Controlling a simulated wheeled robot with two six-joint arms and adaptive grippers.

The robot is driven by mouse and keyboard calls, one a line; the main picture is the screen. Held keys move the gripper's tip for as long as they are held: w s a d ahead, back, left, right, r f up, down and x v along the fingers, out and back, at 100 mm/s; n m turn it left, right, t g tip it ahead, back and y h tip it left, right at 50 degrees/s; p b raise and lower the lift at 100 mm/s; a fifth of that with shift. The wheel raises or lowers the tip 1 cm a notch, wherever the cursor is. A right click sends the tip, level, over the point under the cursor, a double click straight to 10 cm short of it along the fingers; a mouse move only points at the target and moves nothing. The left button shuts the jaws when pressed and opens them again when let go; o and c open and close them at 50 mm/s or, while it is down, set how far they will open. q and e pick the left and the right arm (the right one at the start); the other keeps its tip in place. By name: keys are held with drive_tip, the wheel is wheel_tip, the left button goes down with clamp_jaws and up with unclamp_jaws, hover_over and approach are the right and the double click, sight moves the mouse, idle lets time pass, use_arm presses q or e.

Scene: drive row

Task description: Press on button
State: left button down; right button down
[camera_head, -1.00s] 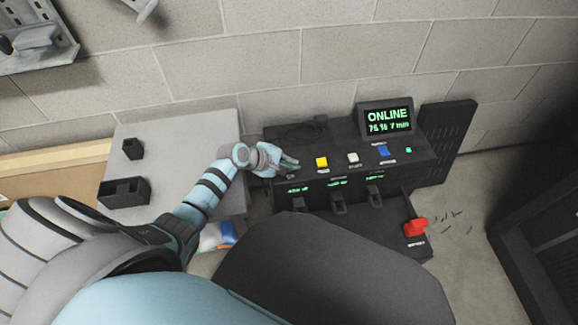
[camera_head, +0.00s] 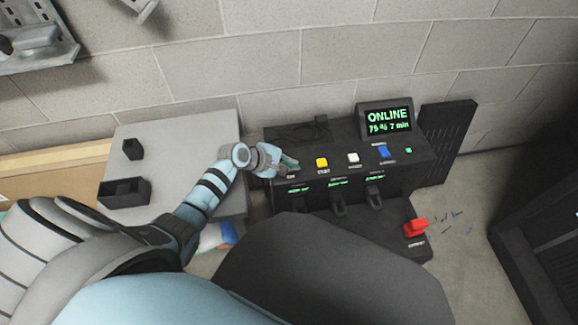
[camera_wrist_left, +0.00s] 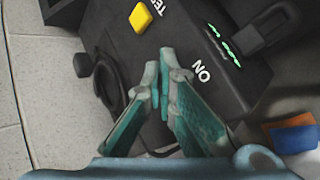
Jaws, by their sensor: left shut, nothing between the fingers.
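A black machine (camera_head: 338,163) with a row of buttons stands by the wall. My left gripper (camera_head: 290,163) is shut and empty at the left end of that row. In the left wrist view its fingertips (camera_wrist_left: 165,58) are together beside the white ON label (camera_wrist_left: 202,72). The on button itself is not visible; the fingers seem to cover its place. I cannot tell whether they touch or press it. The screen (camera_head: 388,120) reads ONLINE, 75 %, 7 min. My right gripper is not in view.
A yellow button (camera_head: 322,162), a white button (camera_head: 353,158) and a blue button (camera_head: 384,151) continue the row. A red switch (camera_head: 415,227) sits at the lower right. A grey table (camera_head: 184,137) with dark open boxes stands left. A cable lies behind the buttons.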

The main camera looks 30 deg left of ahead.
use_arm(q)
drive_tip(key=shift+f, duration=0.35)
drive_tip(key=shift+f+b, duration=0.35)
drive_tip(key=shift+f, duration=0.15)
idle(0.5)
drive_tip(key=shift+r, duration=0.1)
drive_tip(key=shift+r+p, duration=0.8)
drive_tip(key=shift+p, duration=0.3)
drive_tip(key=shift+r, duration=0.1)
wheel_tip(320, 180, up, 5)
drive_tip(key=p, duration=0.5)
idle(0.4)
